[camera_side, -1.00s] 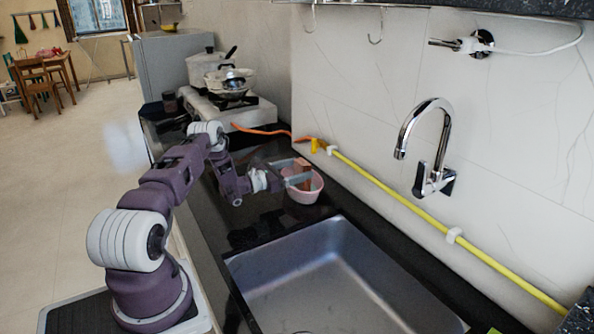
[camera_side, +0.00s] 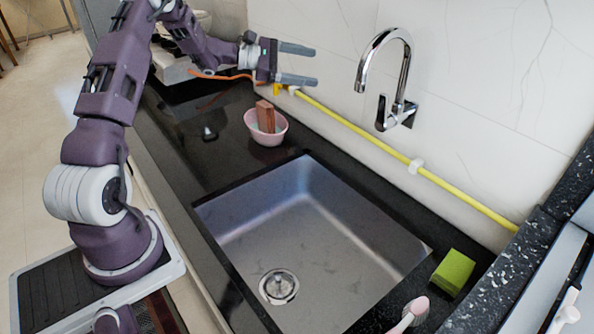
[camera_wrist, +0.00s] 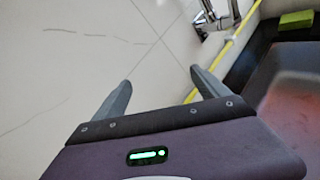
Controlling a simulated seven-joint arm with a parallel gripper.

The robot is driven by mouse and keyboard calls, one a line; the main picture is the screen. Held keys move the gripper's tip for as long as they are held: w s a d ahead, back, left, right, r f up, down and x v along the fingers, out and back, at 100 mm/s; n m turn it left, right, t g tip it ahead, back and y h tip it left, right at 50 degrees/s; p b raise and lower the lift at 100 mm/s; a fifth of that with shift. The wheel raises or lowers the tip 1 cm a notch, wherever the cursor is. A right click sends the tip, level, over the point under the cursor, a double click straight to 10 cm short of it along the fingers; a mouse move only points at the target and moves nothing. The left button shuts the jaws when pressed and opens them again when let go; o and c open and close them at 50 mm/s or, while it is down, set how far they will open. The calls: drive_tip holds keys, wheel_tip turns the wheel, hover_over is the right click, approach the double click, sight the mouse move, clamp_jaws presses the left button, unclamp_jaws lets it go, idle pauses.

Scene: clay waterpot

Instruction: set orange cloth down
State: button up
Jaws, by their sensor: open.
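The orange cloth (camera_side: 265,116) appears as an orange-brown, folded, block-like piece. It stands upright inside the pink bowl (camera_side: 279,138), with its top above the rim. The bowl sits on the black counter behind the sink. My gripper (camera_side: 315,65) is open and empty, raised above and behind the bowl and apart from the cloth. In the wrist view my gripper (camera_wrist: 161,75) shows two spread fingers with only the pale wall between them. The cloth and bowl are out of the wrist view.
The steel sink (camera_side: 315,215) lies in front of the bowl. The tap (camera_side: 385,75) stands right of my gripper. A yellow hose (camera_side: 375,138) runs along the wall. A green sponge (camera_side: 453,272) lies at the right. The counter left of the bowl is mostly clear.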

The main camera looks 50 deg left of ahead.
drive_tip(key=s+d+r+m+g+y, duration=0.1)
drive_tip(key=s+d+r+m+g, duration=0.2)
drive_tip(key=s+d+r+m, duration=0.5)
drive_tip(key=s+d+r+m+g+y, duration=0.1)
drive_tip(key=s+d+r+m+g, duration=0.25)
drive_tip(key=d, duration=0.75)
drive_tip(key=s+d+f+m+y, duration=0.1)
drive_tip(key=s+m, duration=0.3)
drive_tip(key=s, duration=0.5)
drive_tip(key=s+d+f+m+y, duration=0.2)
drive_tip(key=s+m, duration=0.3)
drive_tip(key=s, duration=0.4)
drive_tip(key=s+d+f+m+g+y, duration=0.1)
drive_tip(key=s+d+f+m+y, duration=0.1)
drive_tip(key=s, duration=0.7)
drive_tip(key=shift+s+f+m+y, duration=0.4)
drive_tip(key=shift+f+m+y, duration=0.1)
drive_tip(key=shift+m, duration=0.65)
